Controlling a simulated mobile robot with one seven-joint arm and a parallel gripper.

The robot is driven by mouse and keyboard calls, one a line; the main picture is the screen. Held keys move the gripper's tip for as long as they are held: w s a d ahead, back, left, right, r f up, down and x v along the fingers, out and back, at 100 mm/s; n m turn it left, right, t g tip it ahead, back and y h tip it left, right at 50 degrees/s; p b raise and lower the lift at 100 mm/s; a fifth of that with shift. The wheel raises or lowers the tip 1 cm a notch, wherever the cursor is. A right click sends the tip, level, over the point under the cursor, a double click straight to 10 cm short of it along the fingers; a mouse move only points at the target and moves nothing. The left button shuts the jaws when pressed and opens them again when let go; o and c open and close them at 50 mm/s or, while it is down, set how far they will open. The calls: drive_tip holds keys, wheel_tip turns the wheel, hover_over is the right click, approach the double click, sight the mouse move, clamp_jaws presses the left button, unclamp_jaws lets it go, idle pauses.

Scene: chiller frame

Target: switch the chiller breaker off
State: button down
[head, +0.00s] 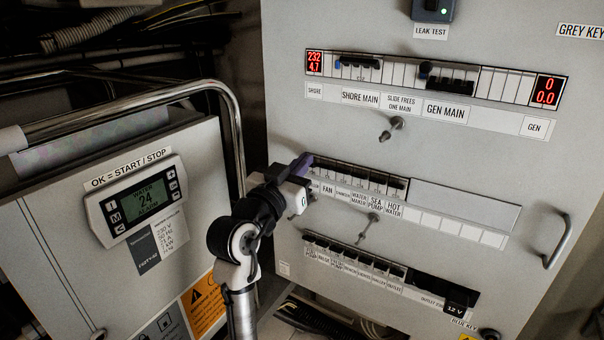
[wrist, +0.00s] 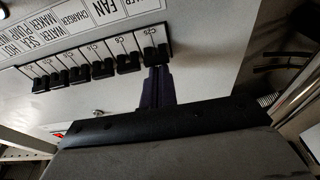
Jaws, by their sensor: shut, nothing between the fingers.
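The middle breaker row (head: 357,182) is on the grey panel. Its readable labels include FAN, SEA PUMP and HOT WATER. No chiller label is readable; the left-end label is hidden behind my gripper in the head view. My gripper (head: 304,162) is shut and empty at the left end of this row. In the wrist view, my dark purple fingertips (wrist: 156,72) are at the end breaker (wrist: 156,54), one beyond the FAN breaker (wrist: 128,62). I cannot tell whether they touch its black toggle, which they partly cover.
A main breaker row (head: 430,76) with red displays is above, and a 12 V row (head: 350,255) below. Knobs (head: 392,128) and a handle (head: 557,241) stick out from the panel. At left are a metal rail (head: 236,125) and a controller (head: 137,200) reading WATER 24 ALARM.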

drive_tip(key=shift+f+t+h+b, duration=0.3)
drive_tip(key=shift+f+t+b, duration=0.25)
drive_tip(key=shift+b, duration=0.8)
drive_tip(key=shift+f+t+b, duration=0.15)
drive_tip(key=shift+t+b, duration=0.1)
drive_tip(key=shift+b, duration=0.65)
drive_tip(key=f+t+h+b, duration=0.1)
drive_tip(key=b, duration=0.3)
drive_tip(key=shift+s+t, duration=0.1)
drive_tip(key=shift+t, duration=0.2)
drive_tip(key=shift+a+r, duration=0.1)
drive_tip(key=shift+r, duration=0.2)
drive_tip(key=b+v, duration=0.3)
drive_tip(key=v, duration=1.1)
